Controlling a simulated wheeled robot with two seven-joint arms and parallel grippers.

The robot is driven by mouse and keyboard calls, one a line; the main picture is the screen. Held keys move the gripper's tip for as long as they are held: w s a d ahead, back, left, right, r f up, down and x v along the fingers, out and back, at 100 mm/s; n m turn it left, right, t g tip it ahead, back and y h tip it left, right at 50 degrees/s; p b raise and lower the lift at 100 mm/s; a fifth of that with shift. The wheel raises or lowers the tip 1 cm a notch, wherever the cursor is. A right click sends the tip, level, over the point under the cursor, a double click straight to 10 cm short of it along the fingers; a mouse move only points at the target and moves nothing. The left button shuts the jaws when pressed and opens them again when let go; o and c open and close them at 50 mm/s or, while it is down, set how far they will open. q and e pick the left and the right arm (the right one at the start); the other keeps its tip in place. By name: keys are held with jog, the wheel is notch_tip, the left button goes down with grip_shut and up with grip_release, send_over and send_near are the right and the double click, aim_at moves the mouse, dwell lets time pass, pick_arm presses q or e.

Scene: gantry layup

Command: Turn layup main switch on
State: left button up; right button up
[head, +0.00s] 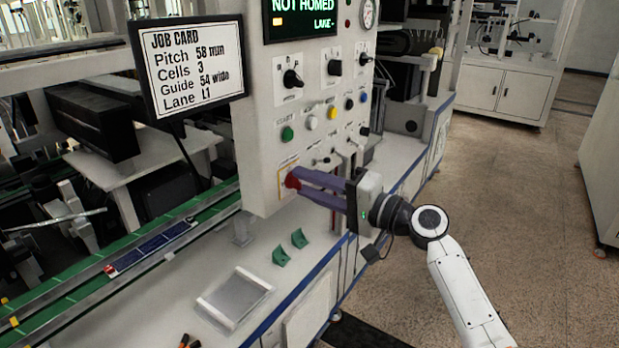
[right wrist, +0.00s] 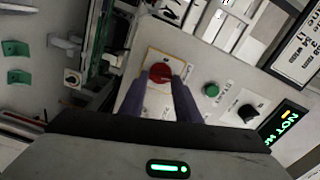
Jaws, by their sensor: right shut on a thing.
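The main switch is a red rotary knob (head: 292,181) on a yellow-edged plate at the lower left of the grey control panel (head: 262,120). My right gripper (head: 298,180) reaches it from the right, and its purple fingers are shut on the knob. In the right wrist view the red knob (right wrist: 160,73) sits between the two fingertips (right wrist: 164,78). The fingers hide part of the knob and its plate, so its exact angle is hard to tell. The display (head: 302,18) above reads "NOT HOMED". My left gripper is not in view.
A green button (head: 287,133), black selector knobs (head: 292,78) and several small buttons sit above the switch. A job card (head: 193,62) stands left of the panel. Green brackets (head: 280,257) and a flat grey plate (head: 234,298) lie on the bench below. Open floor lies to the right.

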jog(key=shift+m+p, duration=0.6)
jog(key=shift+m, duration=0.7)
jog(key=shift+f, duration=0.1)
jog(key=o, duration=1)
jog(key=shift+o, duration=0.2)
jog(key=b+v, duration=0.1)
jog(key=v, duration=0.9)
jog(key=shift+d, duration=0.15)
jog(key=shift+s, duration=0.1)
